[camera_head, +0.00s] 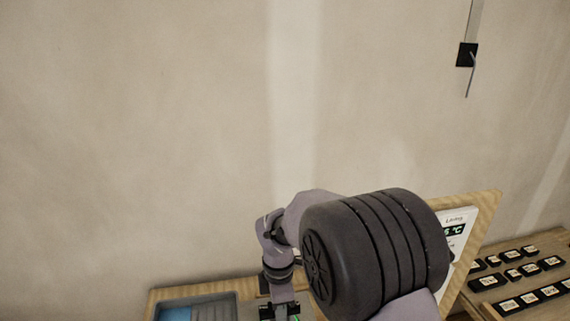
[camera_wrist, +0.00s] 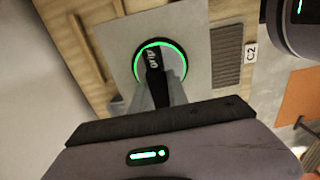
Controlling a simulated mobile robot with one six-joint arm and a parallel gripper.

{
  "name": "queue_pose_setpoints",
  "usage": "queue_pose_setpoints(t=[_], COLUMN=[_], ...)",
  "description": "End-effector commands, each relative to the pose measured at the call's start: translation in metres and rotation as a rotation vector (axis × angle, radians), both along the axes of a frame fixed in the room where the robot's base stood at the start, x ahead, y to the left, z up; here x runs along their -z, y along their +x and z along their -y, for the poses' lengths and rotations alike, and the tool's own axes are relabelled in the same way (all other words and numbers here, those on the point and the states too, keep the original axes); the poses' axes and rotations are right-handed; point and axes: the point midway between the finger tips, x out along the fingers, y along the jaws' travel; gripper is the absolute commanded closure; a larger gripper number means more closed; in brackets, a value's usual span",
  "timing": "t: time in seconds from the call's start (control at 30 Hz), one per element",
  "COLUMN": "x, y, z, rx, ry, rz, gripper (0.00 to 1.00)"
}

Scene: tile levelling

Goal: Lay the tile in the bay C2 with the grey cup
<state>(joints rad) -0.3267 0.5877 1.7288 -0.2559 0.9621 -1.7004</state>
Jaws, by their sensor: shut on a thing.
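In the wrist view my gripper (camera_wrist: 158,88) is shut on the dark lettered handle of the cup (camera_wrist: 153,58), which has a glowing green ring. The cup sits on the face of a square light-grey tile (camera_wrist: 118,38). The label C2 (camera_wrist: 251,51) is to the right of the tile. A dark ribbed strip (camera_wrist: 228,55), like combed bedding, shows between tile and label. I cannot tell whether the tile touches what lies beneath. In the head view my gripper (camera_head: 280,309) is low in the picture, with a bit of green below it; my arm hides most of the work area.
In the head view a grey tray (camera_head: 237,299) with blue inside stands at the lower left. A wood-edged board (camera_head: 487,210) with a display card (camera_head: 457,226) rises behind my arm. Several labelled dark blocks (camera_head: 510,305) lie on a wooden surface at the right.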

Motion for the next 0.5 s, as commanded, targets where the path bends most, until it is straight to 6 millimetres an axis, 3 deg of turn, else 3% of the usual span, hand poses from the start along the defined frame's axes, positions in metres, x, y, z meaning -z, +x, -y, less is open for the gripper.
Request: queue_pose_setpoints(t=[0.5], x=[0.0], y=[-0.083], z=[-0.016], rx=[-0.002], ry=[0.001], rz=[0.002], gripper=[1.0])
